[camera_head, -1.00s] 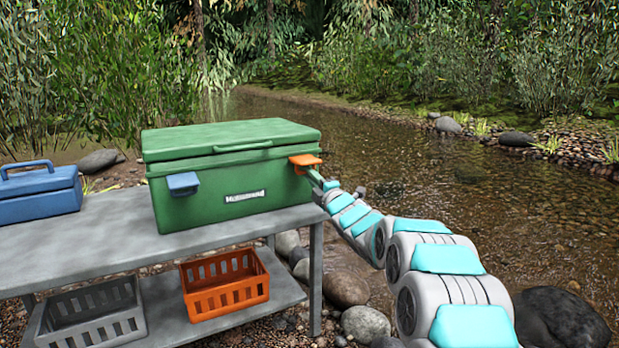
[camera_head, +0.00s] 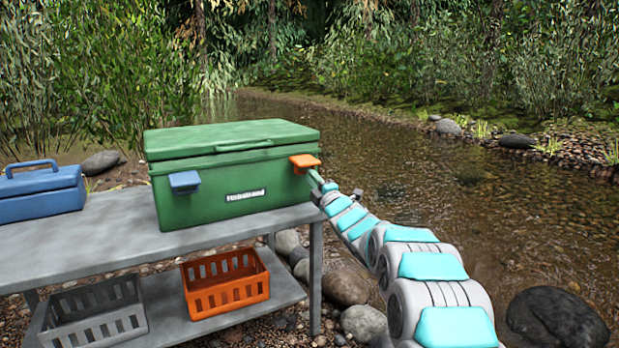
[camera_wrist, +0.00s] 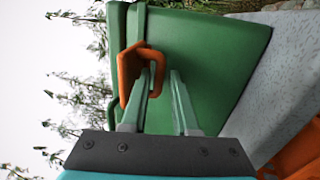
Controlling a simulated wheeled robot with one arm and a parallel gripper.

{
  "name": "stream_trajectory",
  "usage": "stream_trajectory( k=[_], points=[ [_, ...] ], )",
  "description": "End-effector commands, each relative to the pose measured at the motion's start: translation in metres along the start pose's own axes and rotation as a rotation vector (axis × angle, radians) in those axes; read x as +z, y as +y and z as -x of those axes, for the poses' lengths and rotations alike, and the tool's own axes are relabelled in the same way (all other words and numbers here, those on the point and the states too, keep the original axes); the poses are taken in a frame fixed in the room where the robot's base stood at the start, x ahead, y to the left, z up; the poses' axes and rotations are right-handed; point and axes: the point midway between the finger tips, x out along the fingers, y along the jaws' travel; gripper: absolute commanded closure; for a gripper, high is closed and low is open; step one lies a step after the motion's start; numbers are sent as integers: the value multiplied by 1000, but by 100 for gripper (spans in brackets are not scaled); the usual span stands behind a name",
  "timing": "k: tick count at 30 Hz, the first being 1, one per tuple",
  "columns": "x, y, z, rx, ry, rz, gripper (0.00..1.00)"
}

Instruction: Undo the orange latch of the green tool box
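The green tool box (camera_head: 215,195) stands on the grey bench with its lid shut. Its orange latch (camera_head: 305,162) sticks out near the front right corner, just under the lid. It also shows in the wrist view (camera_wrist: 128,75) as a plate with a loop. A blue latch (camera_head: 184,182) is on the left of the front. My gripper (camera_head: 314,178) is just below and right of the orange latch. In the wrist view my gripper (camera_wrist: 164,76) is open, with a gap between its fingers. The left fingertip appears inside the latch's loop; the right one is outside it. Contact is unclear.
A blue box (camera_head: 40,198) is on the left of the bench (camera_head: 115,240). An orange crate (camera_head: 225,285) and a grey crate (camera_head: 95,318) are on the lower shelf. Rocks (camera_head: 344,286) lie beside the bench leg. The creek at the right is open.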

Motion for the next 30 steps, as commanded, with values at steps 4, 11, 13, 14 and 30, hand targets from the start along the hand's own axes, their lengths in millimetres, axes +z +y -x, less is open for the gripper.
stream_trajectory(
  k=[4, 11, 13, 14, 30],
  points=[
    [1, 1, 5, 0, -1, 1, 72],
    [1, 0, 28, -1, -1, -1, 72],
    [1, 0, 38, -3, 0, -1, 72],
    [1, -1, 42, -4, -1, -1, 72],
    [1, 0, 78, 0, 0, 0, 72]
  ],
)
